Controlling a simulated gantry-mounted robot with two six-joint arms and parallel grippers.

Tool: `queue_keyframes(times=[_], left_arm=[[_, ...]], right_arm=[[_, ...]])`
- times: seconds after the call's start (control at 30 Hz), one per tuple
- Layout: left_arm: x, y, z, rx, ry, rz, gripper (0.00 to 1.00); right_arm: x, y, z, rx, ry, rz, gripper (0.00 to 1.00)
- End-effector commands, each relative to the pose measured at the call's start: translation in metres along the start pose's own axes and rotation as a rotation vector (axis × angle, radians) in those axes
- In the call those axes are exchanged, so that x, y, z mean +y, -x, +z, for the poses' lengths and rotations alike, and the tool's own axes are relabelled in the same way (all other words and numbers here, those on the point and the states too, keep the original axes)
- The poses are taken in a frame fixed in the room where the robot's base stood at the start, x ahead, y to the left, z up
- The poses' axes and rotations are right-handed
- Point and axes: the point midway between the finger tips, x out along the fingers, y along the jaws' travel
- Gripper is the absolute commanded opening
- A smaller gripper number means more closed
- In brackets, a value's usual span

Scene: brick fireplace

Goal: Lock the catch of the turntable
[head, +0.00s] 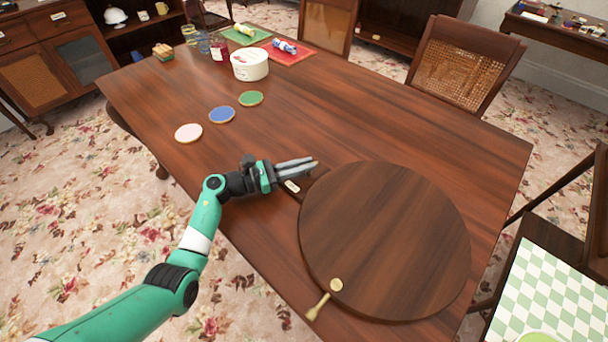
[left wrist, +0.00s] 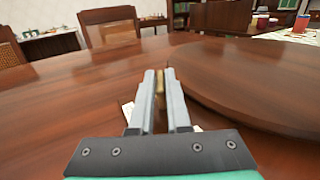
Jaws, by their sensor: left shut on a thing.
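The turntable is a round dark wooden disc (head: 385,240) on the table; its rim also shows at the right of the left wrist view (left wrist: 255,75). A brass disc (head: 336,285) sits near its front left edge, with a brass handle (head: 317,307) reaching out past the rim. A dark block with a pale label (head: 291,187) lies beside the turntable's left rim, partly under my left gripper (head: 315,163). That gripper is shut on a small brass piece (left wrist: 161,85), seemingly part of the catch. The fingers hide most of it, so its position is unclear. My right gripper is not in view.
The wooden table (head: 190,95) has pink (head: 188,133), blue (head: 222,114) and green (head: 251,98) coasters and a white tub (head: 250,65) toward its far left. Chairs (head: 465,62) stand around it. The table between the coasters and turntable is clear.

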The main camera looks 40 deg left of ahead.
Motion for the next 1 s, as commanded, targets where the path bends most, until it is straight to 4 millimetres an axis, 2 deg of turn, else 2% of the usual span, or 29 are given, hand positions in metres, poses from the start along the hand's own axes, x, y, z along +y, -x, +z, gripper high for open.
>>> queue_keyframes(times=[0.03,0.1,0.3,0.6,1.0], left_arm=[[0.003,0.0,-0.009,-0.004,-0.004,-0.036,0.0],[0.004,0.0,-0.009,-0.003,-0.004,-0.091,0.0],[0.005,-0.001,-0.004,-0.002,-0.001,-0.218,0.0],[0.005,-0.001,-0.001,-0.001,0.0,-0.311,0.0],[0.004,-0.001,0.0,-0.001,0.0,-0.324,0.0]], right_arm=[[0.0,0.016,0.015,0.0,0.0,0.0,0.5],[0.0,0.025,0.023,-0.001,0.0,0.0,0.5],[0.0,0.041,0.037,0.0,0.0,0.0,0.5],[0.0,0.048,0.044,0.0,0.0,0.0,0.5],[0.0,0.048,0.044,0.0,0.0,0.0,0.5]])
